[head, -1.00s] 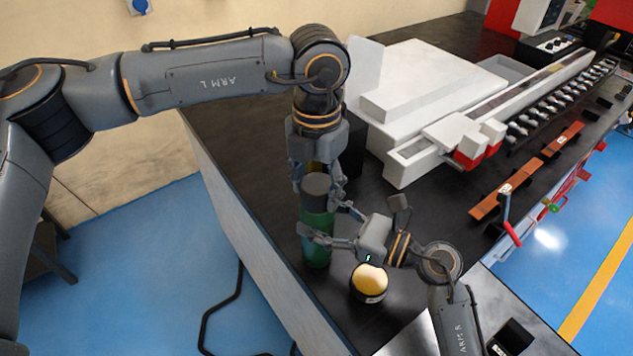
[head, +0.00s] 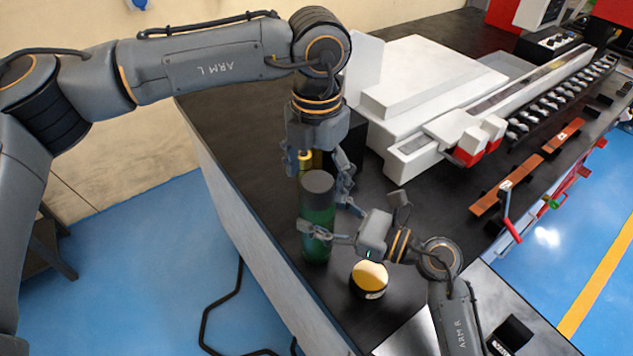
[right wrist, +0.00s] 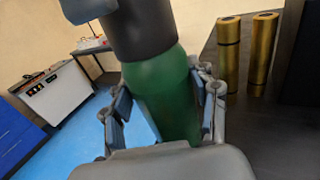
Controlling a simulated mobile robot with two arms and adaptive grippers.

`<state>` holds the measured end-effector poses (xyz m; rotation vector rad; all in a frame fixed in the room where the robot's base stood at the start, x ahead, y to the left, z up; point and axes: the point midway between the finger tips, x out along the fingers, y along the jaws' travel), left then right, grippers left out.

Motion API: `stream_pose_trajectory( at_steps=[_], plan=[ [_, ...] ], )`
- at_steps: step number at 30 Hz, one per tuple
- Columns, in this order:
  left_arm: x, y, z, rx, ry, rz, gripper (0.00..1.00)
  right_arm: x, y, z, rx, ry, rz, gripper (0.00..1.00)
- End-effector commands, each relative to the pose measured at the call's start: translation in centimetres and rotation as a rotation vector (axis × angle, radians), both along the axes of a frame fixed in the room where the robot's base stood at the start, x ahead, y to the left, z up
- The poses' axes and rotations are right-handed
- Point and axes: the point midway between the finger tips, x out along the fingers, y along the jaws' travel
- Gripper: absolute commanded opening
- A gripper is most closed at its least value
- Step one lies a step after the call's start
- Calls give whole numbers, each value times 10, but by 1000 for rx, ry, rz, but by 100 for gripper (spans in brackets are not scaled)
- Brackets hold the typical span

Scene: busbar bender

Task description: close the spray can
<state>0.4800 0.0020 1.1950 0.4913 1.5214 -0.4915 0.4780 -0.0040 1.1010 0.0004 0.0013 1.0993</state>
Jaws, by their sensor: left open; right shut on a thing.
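The spray can is a green cylinder (head: 317,215) standing upright on the dark table near its left edge. Its dark grey cap (head: 318,182) sits on top, and no gap shows between cap and can. The right wrist view also shows the green body (right wrist: 162,90) and the cap (right wrist: 140,30) close up. My right gripper (head: 318,234) is shut on the green body below the cap, with a finger on each side. My left gripper (head: 325,178) is open, just behind and above the cap, and holds nothing. Part of one of its fingers shows at the top left of the wrist view.
Brass cylinders (right wrist: 229,55) stand behind the can. A yellow dome on a black base (head: 369,278) stands close to my right gripper. The white busbar machine (head: 425,85) fills the table's right side. The table's left edge is close to the can.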

Motion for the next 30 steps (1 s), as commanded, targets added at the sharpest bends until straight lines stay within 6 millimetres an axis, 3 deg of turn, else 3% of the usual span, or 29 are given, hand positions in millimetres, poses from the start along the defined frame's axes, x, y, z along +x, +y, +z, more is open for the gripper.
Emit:
stream_pose_trajectory(
  at_steps=[6, 12, 18, 26, 27, 30],
  plan=[
    [1, -1, 49, -2, -4, -1, 81, 0, 0, 0, 0, -1, 0, 2],
    [1, -1, 83, -1, -2, 0, 81, 0, 0, 0, 1, 0, 0, 2],
    [1, 0, 98, -1, -1, -1, 81, 0, 0, 0, 1, 0, 0, 2],
    [0, 0, 99, 0, 0, -1, 81, 0, 0, 0, 1, 0, 0, 2],
    [0, 0, 99, 0, 0, -1, 81, 0, 0, 0, 1, 0, 0, 63],
    [0, 0, 99, 0, 0, -1, 81, 0, 0, 0, 1, 0, 0, 84]
  ],
)
